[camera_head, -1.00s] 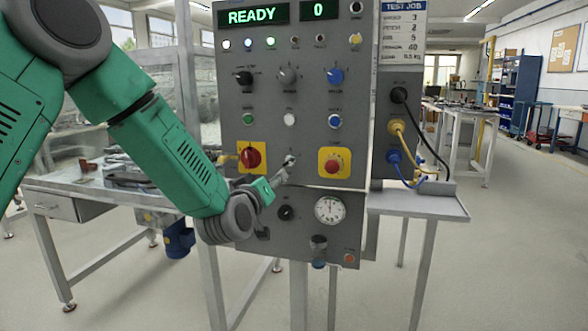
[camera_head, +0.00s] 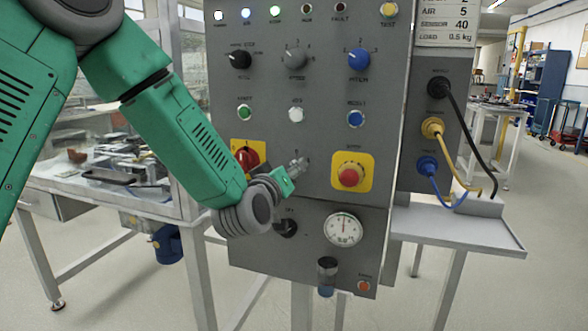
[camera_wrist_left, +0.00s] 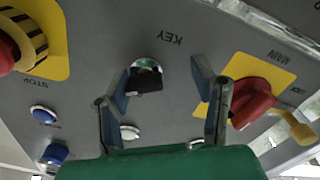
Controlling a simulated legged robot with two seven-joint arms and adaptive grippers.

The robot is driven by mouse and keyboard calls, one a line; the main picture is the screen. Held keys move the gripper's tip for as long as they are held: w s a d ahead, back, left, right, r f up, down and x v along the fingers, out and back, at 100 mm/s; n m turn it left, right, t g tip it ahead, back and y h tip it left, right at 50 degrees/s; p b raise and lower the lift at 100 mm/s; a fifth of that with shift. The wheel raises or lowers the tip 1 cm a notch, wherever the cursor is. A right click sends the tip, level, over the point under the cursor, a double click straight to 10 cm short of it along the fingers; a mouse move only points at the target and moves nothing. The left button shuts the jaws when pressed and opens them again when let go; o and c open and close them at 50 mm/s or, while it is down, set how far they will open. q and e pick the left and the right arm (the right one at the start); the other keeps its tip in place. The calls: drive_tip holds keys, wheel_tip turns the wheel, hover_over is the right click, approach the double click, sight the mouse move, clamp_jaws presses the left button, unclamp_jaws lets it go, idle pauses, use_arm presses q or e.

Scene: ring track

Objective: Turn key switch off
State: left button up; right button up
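The key switch (camera_wrist_left: 147,65) is on the grey control panel (camera_head: 325,95), under an upside-down "KEY" label in the left wrist view. A dark key (camera_wrist_left: 146,80) sticks out of its round metal collar. My left gripper (camera_wrist_left: 160,78) is open, with its two blue-tipped fingers apart on either side of the key; the key appears closer to the left finger in that view. I cannot tell whether either finger touches it. In the head view my left gripper (camera_head: 296,169) is at the panel and largely hides the switch. My right gripper is in neither view.
A red rotary main switch (camera_head: 247,158) on a yellow plate sits left of the gripper. A red stop button (camera_head: 349,177) on yellow sits right. A gauge (camera_head: 343,229) and black knob (camera_head: 286,228) are below. Plugged cables (camera_head: 448,165) hang at the right.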

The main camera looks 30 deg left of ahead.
use_arm(q)
drive_tip(key=shift+d+r, duration=0.3)
drive_tip(key=shift+d, duration=0.55)
drive_tip(key=shift+d+r, duration=0.1)
drive_tip(key=shift+d, duration=0.2)
drive_tip(key=c, duration=1.1)
drive_tip(key=shift+a, duration=0.75)
drive_tip(key=shift+c, duration=0.2)
drive_tip(key=shift+d, duration=0.35)
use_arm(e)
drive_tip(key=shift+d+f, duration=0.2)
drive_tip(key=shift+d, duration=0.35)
